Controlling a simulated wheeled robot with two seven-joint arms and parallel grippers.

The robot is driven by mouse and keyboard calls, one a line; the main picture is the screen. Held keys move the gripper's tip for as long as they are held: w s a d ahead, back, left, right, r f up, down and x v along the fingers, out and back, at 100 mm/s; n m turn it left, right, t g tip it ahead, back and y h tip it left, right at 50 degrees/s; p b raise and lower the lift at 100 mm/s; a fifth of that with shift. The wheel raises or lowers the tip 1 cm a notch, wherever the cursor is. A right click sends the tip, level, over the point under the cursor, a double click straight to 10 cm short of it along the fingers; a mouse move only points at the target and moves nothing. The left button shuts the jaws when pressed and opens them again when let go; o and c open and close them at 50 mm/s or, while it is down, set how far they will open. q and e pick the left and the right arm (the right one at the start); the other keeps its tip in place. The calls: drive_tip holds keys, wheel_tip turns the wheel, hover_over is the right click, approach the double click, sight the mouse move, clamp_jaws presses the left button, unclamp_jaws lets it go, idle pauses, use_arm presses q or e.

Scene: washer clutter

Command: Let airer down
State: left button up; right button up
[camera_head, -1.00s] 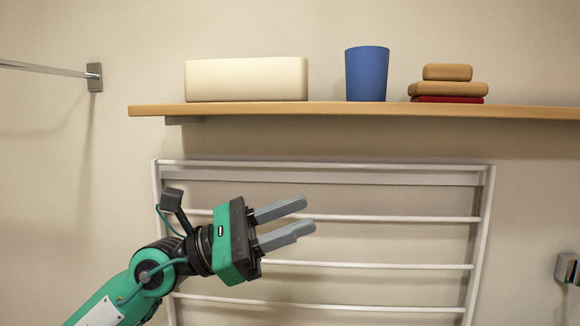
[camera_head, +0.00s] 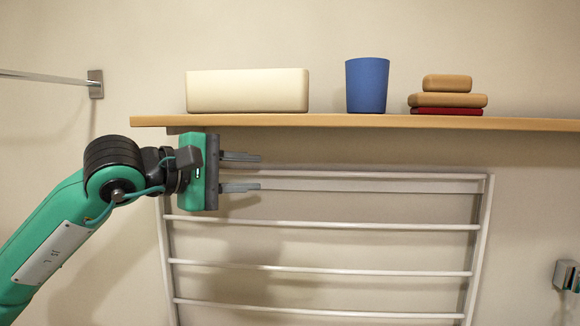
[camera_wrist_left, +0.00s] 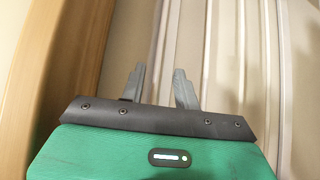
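The white airer (camera_head: 325,225) is a frame with several horizontal bars, standing upright flat against the wall below the shelf. Its rails also show in the left wrist view (camera_wrist_left: 208,60). My left gripper (camera_head: 258,172) is at the airer's upper left, with its fingers apart, one above the other, near the top bar. I cannot tell whether a finger touches the airer. My right gripper is not identifiable; only a small dark part shows at the right edge.
A wooden shelf (camera_head: 420,122) runs just above the airer and close above my left gripper. On it are a cream box (camera_head: 247,91), a blue cup (camera_head: 367,86) and a stack of folded-looking items (camera_head: 447,99). A metal rail (camera_head: 45,77) is at the upper left.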

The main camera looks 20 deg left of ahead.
sight(293, 174)
use_arm(q)
drive_tip(key=p+x, duration=0.3)
drive_tip(key=x, duration=0.6)
drive_tip(key=shift+p, duration=0.3)
drive_tip(key=shift+w+d+f, duration=0.1)
drive_tip(key=shift+w+d, duration=0.15)
drive_tip(key=shift+w, duration=0.05)
drive_tip(key=shift+c, duration=0.4)
clamp_jaws()
